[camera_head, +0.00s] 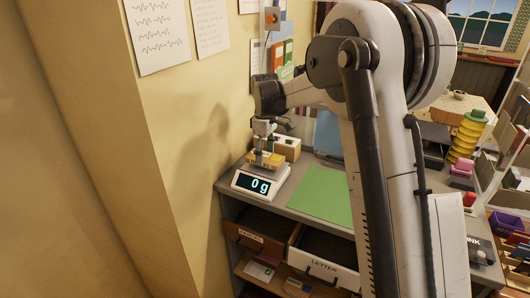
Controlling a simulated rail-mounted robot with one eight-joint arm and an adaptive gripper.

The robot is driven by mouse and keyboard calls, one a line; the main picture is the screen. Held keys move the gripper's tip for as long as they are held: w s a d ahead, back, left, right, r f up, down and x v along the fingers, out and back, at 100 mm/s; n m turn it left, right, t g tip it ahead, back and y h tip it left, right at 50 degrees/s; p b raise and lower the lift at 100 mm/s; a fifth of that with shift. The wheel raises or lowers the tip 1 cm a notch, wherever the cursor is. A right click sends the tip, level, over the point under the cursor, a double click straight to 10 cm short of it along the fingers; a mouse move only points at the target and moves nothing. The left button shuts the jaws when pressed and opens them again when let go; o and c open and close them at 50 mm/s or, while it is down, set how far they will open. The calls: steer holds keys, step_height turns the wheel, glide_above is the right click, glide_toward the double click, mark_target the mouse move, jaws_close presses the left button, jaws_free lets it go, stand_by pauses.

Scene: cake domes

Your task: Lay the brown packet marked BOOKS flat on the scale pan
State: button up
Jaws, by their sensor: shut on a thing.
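The white scale (262,187) stands at the left end of the grey counter, and its lit display reads 0 g. My gripper (264,150) is over the scale pan, pointing down. It is shut on a small brown packet (264,160) at pan height. The packet looks roughly level, but it is small here and partly covered by the fingers. I cannot read BOOKS on it, and I cannot tell whether it touches the pan.
A brown box (288,147) stands close behind the scale. A green mat (322,195) lies right of it. The wall with pinned papers is close on the left. Open drawers (322,255) are below the counter. A yellow ribbed stack (467,135) stands at right.

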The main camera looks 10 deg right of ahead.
mark_target(265, 157)
steer(key=shift+f, duration=0.55)
steer(key=shift+f+b, duration=0.4)
steer(key=shift+b, duration=0.1)
steer(key=o, duration=1.4)
steer(key=shift+c, duration=0.2)
steer(key=shift+r, duration=0.1)
step_height(265, 157, up, 12)
steer(key=shift+s, duration=0.1)
